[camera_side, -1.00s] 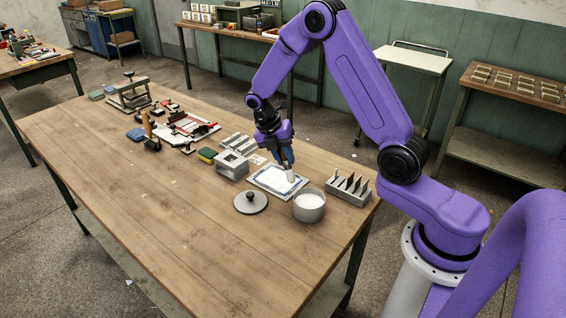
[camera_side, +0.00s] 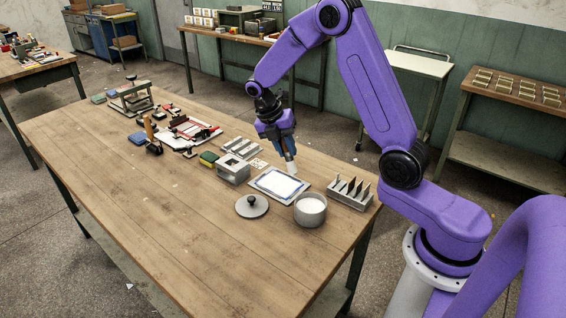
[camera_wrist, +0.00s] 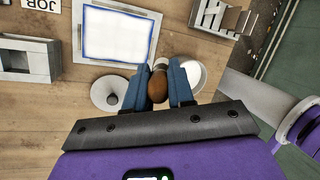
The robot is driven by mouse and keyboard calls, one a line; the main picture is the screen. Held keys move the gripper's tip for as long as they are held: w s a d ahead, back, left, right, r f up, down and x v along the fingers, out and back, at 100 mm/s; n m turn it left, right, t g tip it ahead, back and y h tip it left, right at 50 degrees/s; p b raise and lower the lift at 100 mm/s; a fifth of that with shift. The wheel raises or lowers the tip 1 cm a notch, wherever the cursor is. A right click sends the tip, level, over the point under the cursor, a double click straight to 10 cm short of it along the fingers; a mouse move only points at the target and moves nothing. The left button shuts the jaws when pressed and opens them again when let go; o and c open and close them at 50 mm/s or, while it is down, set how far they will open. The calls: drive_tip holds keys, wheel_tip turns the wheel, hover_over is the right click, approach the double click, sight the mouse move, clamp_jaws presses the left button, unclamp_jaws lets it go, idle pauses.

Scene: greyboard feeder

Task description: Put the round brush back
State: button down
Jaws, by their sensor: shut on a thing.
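My gripper (camera_side: 288,154) is shut on the round brush (camera_side: 291,167), whose pale head points down in the side view. In the wrist view my gripper (camera_wrist: 158,86) has its two blue fingers on either side of the brush's brown handle end (camera_wrist: 157,84). The brush is above the far right edge of a flat plate with a blue-bordered white sheet (camera_side: 279,184). The plate also shows in the wrist view (camera_wrist: 118,35). The bristle tip is partly hard to make out against the plate.
A round pot of white stuff (camera_side: 310,213) stands right of the plate's front, its knobbed lid (camera_side: 251,207) beside it. A slotted grey rack (camera_side: 350,195) is at the right. A grey block with an opening (camera_side: 233,170) stands left. The table's front is clear.

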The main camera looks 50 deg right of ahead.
drive_tip(key=shift+w, duration=0.1)
drive_tip(key=w+a+n+t, duration=0.3)
drive_tip(key=w+t, duration=0.2)
drive_tip(key=w, duration=1.4)
drive_tip(key=shift+y, duration=0.3)
drive_tip(key=shift+a+f, duration=0.15)
drive_tip(key=shift+f, duration=3.7)
drive_tip(key=shift+f, duration=0.15)
drive_tip(key=c, duration=1)
unclamp_jaws()
